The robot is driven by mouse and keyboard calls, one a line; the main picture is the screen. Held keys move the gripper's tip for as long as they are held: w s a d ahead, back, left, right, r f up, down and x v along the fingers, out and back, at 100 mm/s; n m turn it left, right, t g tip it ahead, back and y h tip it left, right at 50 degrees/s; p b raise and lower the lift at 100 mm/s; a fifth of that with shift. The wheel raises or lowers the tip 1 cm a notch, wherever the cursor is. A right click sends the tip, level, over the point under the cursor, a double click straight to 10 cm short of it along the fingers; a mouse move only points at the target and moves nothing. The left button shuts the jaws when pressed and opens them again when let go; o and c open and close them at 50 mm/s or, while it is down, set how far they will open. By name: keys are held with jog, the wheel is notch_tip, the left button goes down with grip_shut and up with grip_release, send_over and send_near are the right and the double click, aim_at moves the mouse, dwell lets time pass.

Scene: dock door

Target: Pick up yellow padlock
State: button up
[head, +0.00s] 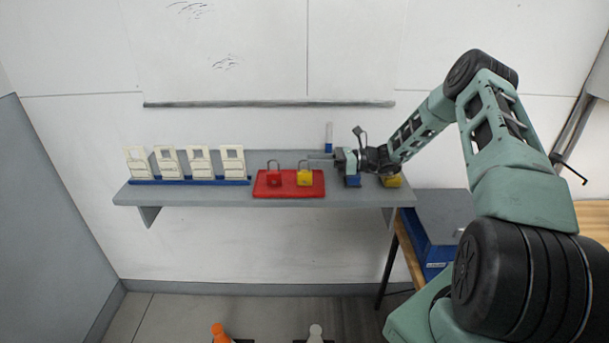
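The yellow padlock (304,178) stands upright on a red tray (289,192) on the grey wall shelf, its shackle up. A red padlock (274,178) stands to its left on the same tray. My gripper (316,158) reaches in from the right, its fingers pointing left, close to the yellow padlock's shackle at about the same height in the picture. The fingers are small and seen edge-on, so I cannot tell whether they are open or shut, or whether they touch the shackle.
Several cream tags (200,163) stand in a blue rack on the left of the shelf (180,196). A blue-based item (329,142) stands behind my gripper, and a yellow thing (391,181) lies partly behind my arm. A blue box (437,235) sits on the table at right.

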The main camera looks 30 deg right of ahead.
aim_at(303, 160)
jog(key=p+x, duration=0.1)
jog(key=x, duration=0.3)
jog(key=shift+a, duration=0.1)
grip_shut()
